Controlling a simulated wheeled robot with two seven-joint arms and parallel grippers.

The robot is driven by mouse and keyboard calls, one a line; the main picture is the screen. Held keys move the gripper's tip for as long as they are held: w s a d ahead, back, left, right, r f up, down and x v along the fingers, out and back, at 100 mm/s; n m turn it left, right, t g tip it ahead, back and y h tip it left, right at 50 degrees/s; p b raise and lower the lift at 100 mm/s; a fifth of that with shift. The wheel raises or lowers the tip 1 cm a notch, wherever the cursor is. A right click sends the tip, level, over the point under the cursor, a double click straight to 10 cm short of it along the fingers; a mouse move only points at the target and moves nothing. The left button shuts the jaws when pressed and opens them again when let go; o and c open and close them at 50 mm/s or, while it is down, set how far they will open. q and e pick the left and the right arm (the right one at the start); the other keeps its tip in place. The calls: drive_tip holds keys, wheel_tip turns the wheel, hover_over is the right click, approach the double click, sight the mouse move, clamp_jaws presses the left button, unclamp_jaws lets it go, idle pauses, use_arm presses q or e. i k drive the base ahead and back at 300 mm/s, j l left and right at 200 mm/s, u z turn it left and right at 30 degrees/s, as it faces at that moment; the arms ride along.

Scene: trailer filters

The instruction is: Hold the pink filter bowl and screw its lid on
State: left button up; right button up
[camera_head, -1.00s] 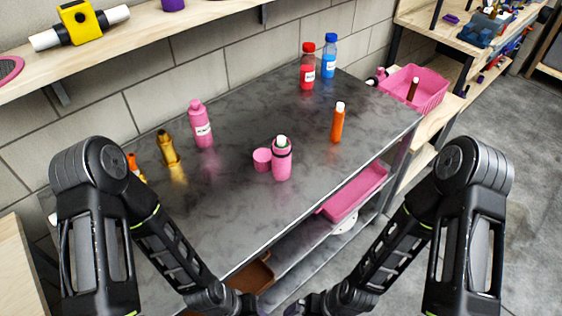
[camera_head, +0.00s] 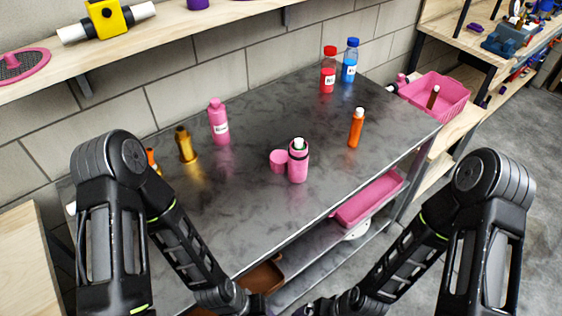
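The pink filter bowl (camera_head: 298,165) stands upright and open near the middle of the dark tabletop, with a white-topped filter showing in its mouth. The pink lid (camera_head: 278,161) sits on the table just to its left; I cannot tell whether they touch. My two arms come in at the lower left and lower right, in front of the table. Both reach toward the bottom middle edge of the picture, where my grippers are cut off or hidden. Neither gripper is at the bowl or the lid.
On the table stand a pink bottle (camera_head: 219,122), a gold bottle (camera_head: 186,145), an orange filter (camera_head: 356,128), a red bottle (camera_head: 328,70) and a blue bottle (camera_head: 350,60). A pink bin (camera_head: 436,95) is at the right. A pink tray (camera_head: 368,200) is below. The tabletop's front is clear.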

sight(297, 160)
drive_tip(key=i+l+z, duration=0.1)
drive_tip(key=l+z, duration=0.25)
drive_tip(key=i+l+z, duration=0.15)
drive_tip(key=l+z, duration=0.2)
drive_tip(key=l, duration=0.2)
